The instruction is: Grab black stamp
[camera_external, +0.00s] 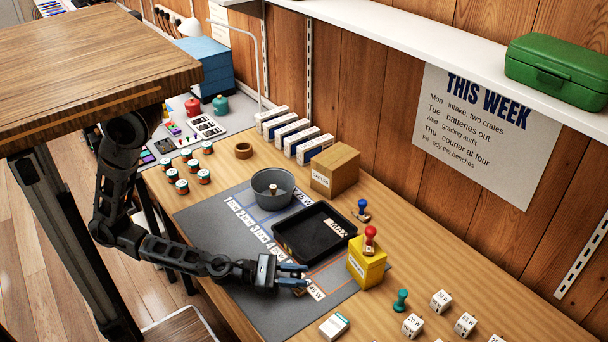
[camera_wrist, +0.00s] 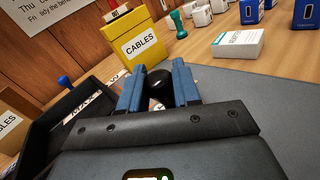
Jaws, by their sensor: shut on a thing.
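The black stamp's round dark knob (camera_wrist: 159,90) shows in the wrist view between the two blue fingers of my gripper (camera_wrist: 158,72). The fingers are shut on it from both sides. In the external view my gripper (camera_external: 293,275) is low over the front right part of the grey mat (camera_external: 215,222), next to a card marked 45 W. The fingers hide most of the stamp there, and I cannot tell whether its base touches the mat.
A yellow CABLES box (camera_external: 366,271) with a red stamp (camera_external: 370,238) on top stands beyond the gripper. A black tray (camera_external: 287,243) lies to its left. A blue stamp (camera_external: 362,209), a teal stamp (camera_external: 401,301), white cubes and a small white box (camera_external: 334,326) are nearby.

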